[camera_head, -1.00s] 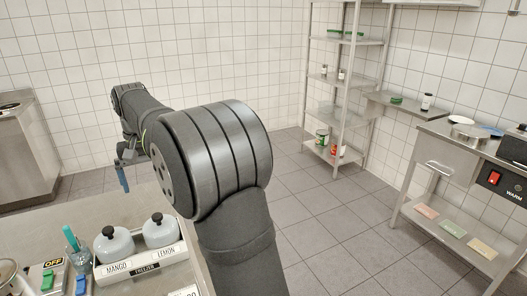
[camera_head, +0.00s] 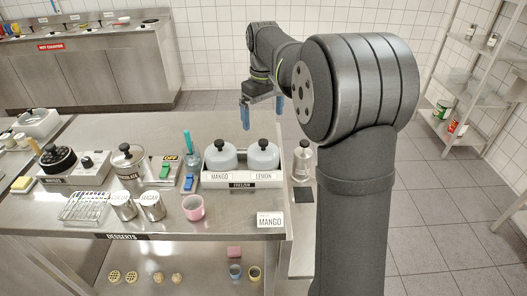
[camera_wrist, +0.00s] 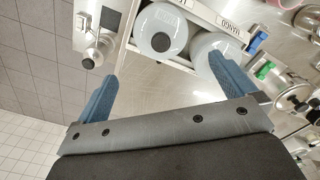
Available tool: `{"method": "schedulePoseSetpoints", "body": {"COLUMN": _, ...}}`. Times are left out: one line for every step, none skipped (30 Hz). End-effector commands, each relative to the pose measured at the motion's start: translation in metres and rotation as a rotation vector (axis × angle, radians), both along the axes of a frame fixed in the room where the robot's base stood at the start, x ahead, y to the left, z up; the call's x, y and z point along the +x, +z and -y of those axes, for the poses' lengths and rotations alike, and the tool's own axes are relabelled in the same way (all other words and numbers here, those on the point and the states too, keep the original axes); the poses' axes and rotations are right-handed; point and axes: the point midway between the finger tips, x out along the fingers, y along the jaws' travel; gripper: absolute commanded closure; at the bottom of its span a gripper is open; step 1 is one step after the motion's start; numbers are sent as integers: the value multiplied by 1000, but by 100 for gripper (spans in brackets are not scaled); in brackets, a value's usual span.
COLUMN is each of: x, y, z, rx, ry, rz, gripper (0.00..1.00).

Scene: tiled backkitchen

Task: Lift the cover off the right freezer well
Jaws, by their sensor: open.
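The freezer (camera_head: 242,184) is a white box on the dessert counter with two round pale covers, each with a black knob. The right cover (camera_head: 263,157) stands behind the LEMON label, and the left cover (camera_head: 220,156) behind MANGO. Both sit in their wells. In the wrist view the lemon cover (camera_wrist: 148,20) is upper middle, its knob facing me, and the mango cover (camera_wrist: 203,43) is to its right, partly behind a finger. My gripper (camera_head: 262,113) has blue fingers, is open and empty, and hangs above and behind the freezer, apart from the covers. It also shows in the wrist view (camera_wrist: 162,68).
A glass jar with a metal lid (camera_head: 302,160) stands right of the freezer. A teal-handled tool (camera_head: 187,148) stands upright at its left, near blue and green switches. A pink cup (camera_head: 193,207) and MANGO card (camera_head: 270,220) are in front. Open floor lies behind the counter.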

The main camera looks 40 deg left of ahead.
Motion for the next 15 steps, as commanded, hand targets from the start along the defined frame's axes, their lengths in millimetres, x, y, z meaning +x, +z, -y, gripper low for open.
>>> {"method": "schedulePoseSetpoints", "body": {"x": 0, "y": -12, "z": 1, "rx": -3, "ry": 0, "rz": -2, "gripper": 0}}
{"method": "schedulePoseSetpoints", "body": {"x": 0, "y": -19, "z": 1, "rx": -4, "ry": -1, "rz": -2, "gripper": 0}}
{"method": "schedulePoseSetpoints", "body": {"x": 0, "y": -28, "z": 1, "rx": -3, "ry": -1, "rz": -2, "gripper": 0}}
{"method": "schedulePoseSetpoints", "body": {"x": 0, "y": -34, "z": 1, "rx": -3, "ry": -1, "rz": -2, "gripper": 0}}
{"method": "schedulePoseSetpoints", "body": {"x": 0, "y": -41, "z": 1, "rx": -3, "ry": -1, "rz": -2, "gripper": 0}}
{"method": "schedulePoseSetpoints", "body": {"x": 0, "y": -49, "z": 0, "rx": -3, "ry": -2, "rz": -1, "gripper": 0}}
{"method": "schedulePoseSetpoints", "body": {"x": 0, "y": -55, "z": 1, "rx": -3, "ry": -2, "rz": -2, "gripper": 0}}
{"method": "schedulePoseSetpoints", "body": {"x": 0, "y": -60, "z": 1, "rx": -3, "ry": -2, "rz": -1, "gripper": 0}}
{"method": "schedulePoseSetpoints", "body": {"x": 0, "y": -65, "z": 0, "rx": -1, "ry": -2, "rz": -1, "gripper": 0}}
{"method": "schedulePoseSetpoints", "body": {"x": 0, "y": -69, "z": 0, "rx": -2, "ry": -2, "rz": -1, "gripper": 0}}
{"method": "schedulePoseSetpoints", "body": {"x": 0, "y": -72, "z": 0, "rx": -1, "ry": -2, "rz": -1, "gripper": 0}}
{"method": "schedulePoseSetpoints", "body": {"x": 0, "y": -75, "z": 0, "rx": 0, "ry": -2, "rz": 0, "gripper": 0}}
{"method": "schedulePoseSetpoints", "body": {"x": 0, "y": -77, "z": 0, "rx": 0, "ry": -2, "rz": 0, "gripper": 0}}
{"method": "schedulePoseSetpoints", "body": {"x": 0, "y": -78, "z": 0, "rx": 0, "ry": -2, "rz": 0, "gripper": 0}}
{"method": "schedulePoseSetpoints", "body": {"x": 0, "y": -80, "z": 0, "rx": 0, "ry": -2, "rz": 0, "gripper": 0}}
